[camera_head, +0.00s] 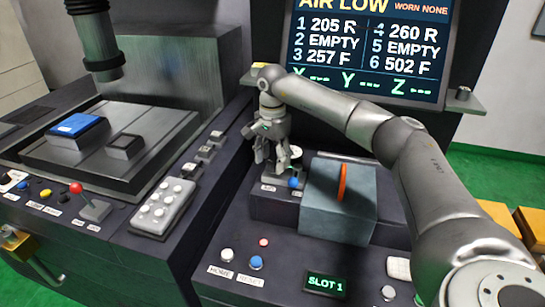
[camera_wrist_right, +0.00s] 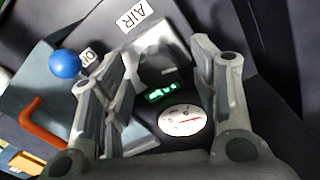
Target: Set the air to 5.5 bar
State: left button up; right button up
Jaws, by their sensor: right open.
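My right gripper (camera_head: 272,158) is open and points down over the small air unit at the back of the console. In the right wrist view, its fingers (camera_wrist_right: 160,66) stand apart on either side of a grey knob (camera_wrist_right: 165,62); I cannot tell whether they touch it. Near the knob are a small green digital display (camera_wrist_right: 161,93), too small to read, and a round white gauge (camera_wrist_right: 183,121) with a red needle. An AIR label (camera_wrist_right: 132,16) lies beyond. The screen (camera_head: 365,55) reads "AIR LOW". My left gripper is not in view.
A blue ball knob (camera_head: 294,183) sits close to the gripper. A grey-blue box (camera_head: 338,205) with an upright orange lever (camera_head: 342,182) stands just right. HOME and RESET buttons (camera_head: 227,254) and a "SLOT 1" display (camera_head: 325,284) lie in front. The machine bed (camera_head: 110,150) is at left.

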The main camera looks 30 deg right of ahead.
jog(key=shift+s+f, duration=0.1)
jog(key=shift+f, duration=0.2)
jog(key=shift+c, duration=1.9)
jog(key=c, duration=0.7)
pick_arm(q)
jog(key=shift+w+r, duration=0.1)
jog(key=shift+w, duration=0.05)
